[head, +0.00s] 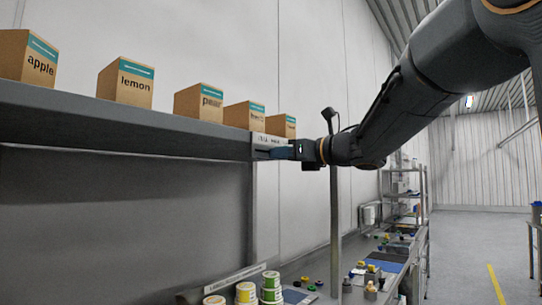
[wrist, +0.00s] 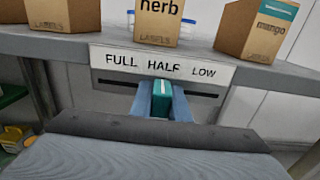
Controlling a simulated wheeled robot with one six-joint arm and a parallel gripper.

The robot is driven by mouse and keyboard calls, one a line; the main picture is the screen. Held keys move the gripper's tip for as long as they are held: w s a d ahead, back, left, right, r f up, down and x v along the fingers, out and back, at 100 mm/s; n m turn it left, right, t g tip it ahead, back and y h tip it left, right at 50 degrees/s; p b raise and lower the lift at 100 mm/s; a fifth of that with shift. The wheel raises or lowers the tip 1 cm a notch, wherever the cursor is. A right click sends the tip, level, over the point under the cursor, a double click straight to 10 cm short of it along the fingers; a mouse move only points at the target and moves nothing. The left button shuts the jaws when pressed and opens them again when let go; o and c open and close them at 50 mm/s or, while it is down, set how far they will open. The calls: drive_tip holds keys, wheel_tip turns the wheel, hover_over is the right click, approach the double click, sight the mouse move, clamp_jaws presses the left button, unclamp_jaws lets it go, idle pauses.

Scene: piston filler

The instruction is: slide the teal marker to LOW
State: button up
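The teal marker (wrist: 162,98) sits in the dark slot of the label strip, below the word HALF. The white strip (wrist: 163,65) reads FULL, HALF, LOW from left to right. LOW (wrist: 203,72) is to the right of the marker. My gripper (wrist: 162,102) has a blue finger on each side of the marker, with no clear gap, so it looks shut on it. In the head view my gripper (head: 281,153) is at the shelf's end; the marker is hidden there.
Boxes stand on the shelf (wrist: 250,68) above the strip, among them herb (wrist: 160,22) and mango (wrist: 255,30). In the head view, lemon (head: 126,83) and apple (head: 27,56) boxes stand left. A bench with tins (head: 270,280) is below. The slot right of the marker is clear.

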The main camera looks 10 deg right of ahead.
clamp_jaws()
drive_tip(key=w+d+b, duration=0.1)
drive_tip(key=d, duration=0.1)
drive_tip(key=w+d+b, duration=0.2)
drive_tip(key=shift+w, duration=0.15)
drive_tip(key=shift+r, duration=0.1)
drive_tip(key=o, duration=0.6)
unclamp_jaws()
drive_tip(key=shift+w+d, duration=0.1)
drive_tip(key=shift+d, duration=0.1)
drive_tip(key=shift+o, duration=0.2)
drive_tip(key=b+v, duration=0.3)
drive_tip(key=v, duration=0.4)
drive_tip(key=shift+s+d, duration=0.2)
drive_tip(key=shift+s, duration=0.1)
